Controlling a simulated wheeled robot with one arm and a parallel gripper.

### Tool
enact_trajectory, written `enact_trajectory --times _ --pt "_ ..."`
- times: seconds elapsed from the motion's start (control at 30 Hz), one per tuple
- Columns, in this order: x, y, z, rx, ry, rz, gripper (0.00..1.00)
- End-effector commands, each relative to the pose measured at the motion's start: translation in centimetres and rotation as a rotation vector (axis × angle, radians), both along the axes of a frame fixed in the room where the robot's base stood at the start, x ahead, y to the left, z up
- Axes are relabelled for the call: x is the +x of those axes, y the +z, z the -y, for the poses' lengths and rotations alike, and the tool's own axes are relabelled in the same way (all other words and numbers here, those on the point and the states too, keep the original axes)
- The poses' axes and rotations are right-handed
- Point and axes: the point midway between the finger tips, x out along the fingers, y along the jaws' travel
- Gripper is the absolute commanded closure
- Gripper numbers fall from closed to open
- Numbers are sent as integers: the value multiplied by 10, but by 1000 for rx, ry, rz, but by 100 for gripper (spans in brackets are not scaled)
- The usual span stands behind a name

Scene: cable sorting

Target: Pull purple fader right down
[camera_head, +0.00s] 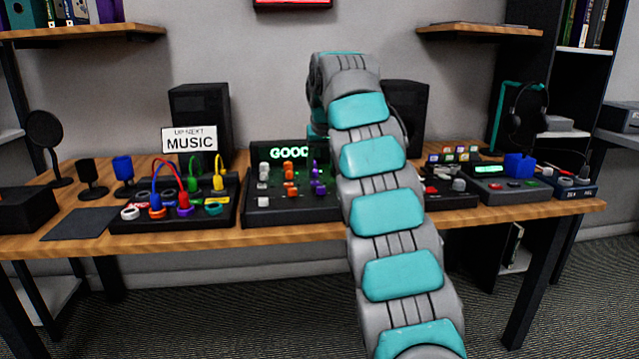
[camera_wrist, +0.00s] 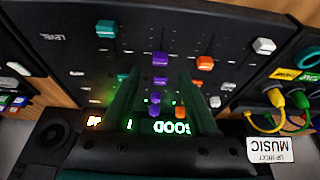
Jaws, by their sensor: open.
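The mixer panel (camera_head: 262,215) stands on the desk in the head view, with a column of purple controls (camera_head: 319,188) just left of my arm. In the wrist view the panel appears upside down. There, a purple fader cap (camera_wrist: 160,59) sits on its slot, with more purple controls (camera_wrist: 160,81) below it in the picture. My gripper (camera_wrist: 158,74) is open above the panel, its two dark green fingers on either side of the purple column. I cannot tell how close the fingertips are to the caps. In the head view, my arm hides the gripper and the panel's right part.
An orange fader (camera_wrist: 204,63), a teal fader (camera_wrist: 106,27) and a white fader (camera_wrist: 264,46) flank the purple column. A patch box (camera_head: 175,222) with plugged cables stands left of the mixer. Other consoles (camera_head: 510,190) stand to the right. A lit GOOD display (camera_head: 289,153) tops the mixer.

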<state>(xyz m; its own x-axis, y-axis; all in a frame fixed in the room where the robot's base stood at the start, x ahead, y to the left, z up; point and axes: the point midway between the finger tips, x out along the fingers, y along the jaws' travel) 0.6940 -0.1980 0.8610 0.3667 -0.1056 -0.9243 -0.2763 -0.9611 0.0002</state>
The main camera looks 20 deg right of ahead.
Motion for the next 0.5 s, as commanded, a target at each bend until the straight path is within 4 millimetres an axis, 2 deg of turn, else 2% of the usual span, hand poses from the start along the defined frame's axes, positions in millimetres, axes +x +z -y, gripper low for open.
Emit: enact_trajectory --times 0.3,0.5 --pt "14 -38 4 0 1 -2 40" --pt "19 -49 6 0 0 0 40"
